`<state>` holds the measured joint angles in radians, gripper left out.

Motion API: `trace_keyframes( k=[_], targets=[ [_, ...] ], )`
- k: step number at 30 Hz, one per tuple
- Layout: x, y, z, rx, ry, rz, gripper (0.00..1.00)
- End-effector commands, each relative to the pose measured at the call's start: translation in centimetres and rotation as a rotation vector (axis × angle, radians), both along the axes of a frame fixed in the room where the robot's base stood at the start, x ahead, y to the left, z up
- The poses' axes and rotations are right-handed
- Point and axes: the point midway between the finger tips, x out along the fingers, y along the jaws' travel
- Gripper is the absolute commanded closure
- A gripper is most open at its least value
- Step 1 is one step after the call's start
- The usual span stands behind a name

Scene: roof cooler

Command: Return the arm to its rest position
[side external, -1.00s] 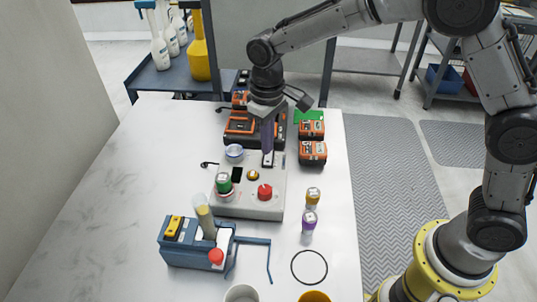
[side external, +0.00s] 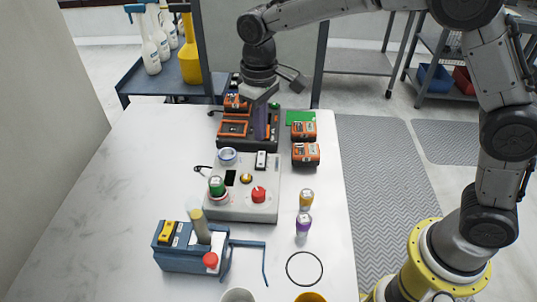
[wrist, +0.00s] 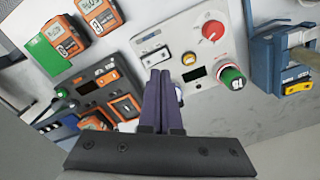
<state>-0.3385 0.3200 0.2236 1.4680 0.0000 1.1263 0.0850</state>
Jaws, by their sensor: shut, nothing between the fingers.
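My gripper (side external: 261,136) is shut and empty, with purple fingers pointing down. In the side external view it hangs in front of the dark charger station (side external: 232,143), above the back edge of the grey control box (side external: 225,207). In the wrist view the shut fingers (wrist: 160,80) reach toward the box's white rocker switch (wrist: 155,56). I cannot tell the exact gap, but the switch (side external: 261,160) shows clear of the fingers in the side view. The control box carries a red knob (side external: 258,194), a green knob (side external: 216,185) and a yellow button (side external: 246,178).
Orange battery packs (side external: 305,154) stand right of the charger, near a green card (side external: 300,117). A blue holder (side external: 185,254) with a tube, two small bottles (side external: 304,225), a black ring (side external: 304,269) and cups (side external: 238,295) are at the front. The table's left side is clear.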

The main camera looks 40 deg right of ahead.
Motion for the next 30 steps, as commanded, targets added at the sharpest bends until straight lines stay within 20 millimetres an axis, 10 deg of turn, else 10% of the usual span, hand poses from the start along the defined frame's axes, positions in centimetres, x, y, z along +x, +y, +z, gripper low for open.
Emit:
trace_keyframes(
  k=[5,15,21,30],
  targets=[
    [-0.4,-2.8,5.6,0.034,-0.108,-0.056,1.0],
    [-10.9,-10.7,13.9,0.075,-0.324,-0.188,1.0],
    [-18.5,-13.7,13.9,0.079,-0.436,-0.244,1.0],
    [-26.1,-15.1,8.6,0.066,-0.5,-0.267,1.0]
  ],
)
